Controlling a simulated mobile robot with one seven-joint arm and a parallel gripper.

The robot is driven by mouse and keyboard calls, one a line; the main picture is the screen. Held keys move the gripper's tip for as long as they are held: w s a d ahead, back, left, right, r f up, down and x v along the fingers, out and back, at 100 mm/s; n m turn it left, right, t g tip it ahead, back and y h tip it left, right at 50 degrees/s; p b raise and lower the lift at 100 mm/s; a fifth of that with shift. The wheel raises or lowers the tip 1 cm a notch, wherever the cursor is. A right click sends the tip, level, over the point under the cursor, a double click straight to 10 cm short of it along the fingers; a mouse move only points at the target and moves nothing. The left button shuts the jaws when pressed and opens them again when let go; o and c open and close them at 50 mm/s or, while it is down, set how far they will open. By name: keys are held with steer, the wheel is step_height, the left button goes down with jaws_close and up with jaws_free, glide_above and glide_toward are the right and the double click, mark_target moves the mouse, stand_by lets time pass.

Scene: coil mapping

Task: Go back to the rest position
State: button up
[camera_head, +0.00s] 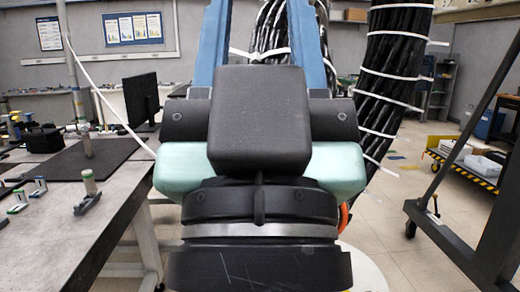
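The middle of the head view is filled by large dark grey and black rounded housings with pale green parts at both sides, which look like my own arm close to the camera. My gripper's fingers are not visible, so whether it is open or shut does not show. Nothing held can be seen. The large housings hide what lies straight ahead and low in the middle.
A workbench (55,240) at left bears a dark mat (72,163), small stands (88,190) and a black monitor (141,99). Thick black cable bundles (388,80) hang behind. A yellow-edged cart (470,178) and a dark frame (465,125) stand right. Floor (395,210) shows between.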

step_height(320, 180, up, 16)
steer(key=p, duration=1.3)
steer(key=shift+p, duration=0.4)
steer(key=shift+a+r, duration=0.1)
